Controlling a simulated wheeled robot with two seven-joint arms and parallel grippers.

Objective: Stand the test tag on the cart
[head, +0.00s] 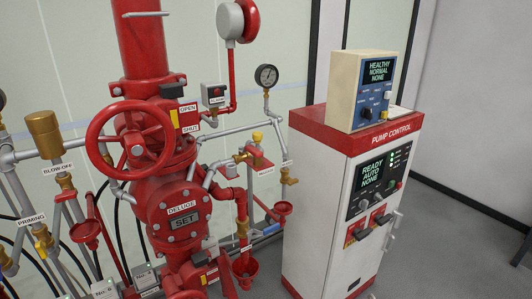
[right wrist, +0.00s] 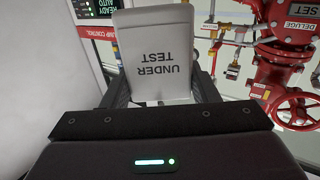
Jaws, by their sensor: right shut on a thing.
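The test tag (right wrist: 155,38) is a white plate with the words UNDER TEST, which read upside down in the right wrist view. My right gripper (right wrist: 158,88) is shut on it, with one dark finger at each side of its lower part in the picture. The tag is held up, in front of the pump control cabinet and the red valve. Neither gripper nor the tag shows in the head view. My left gripper is in neither view. I cannot make out a cart in either view.
The white pump control cabinet (head: 330,200) has a red top carrying a beige panel box (head: 362,90). Left of it stand the red deluge valve (head: 180,215), a red handwheel (head: 90,140), pipes and a gauge (head: 266,75).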

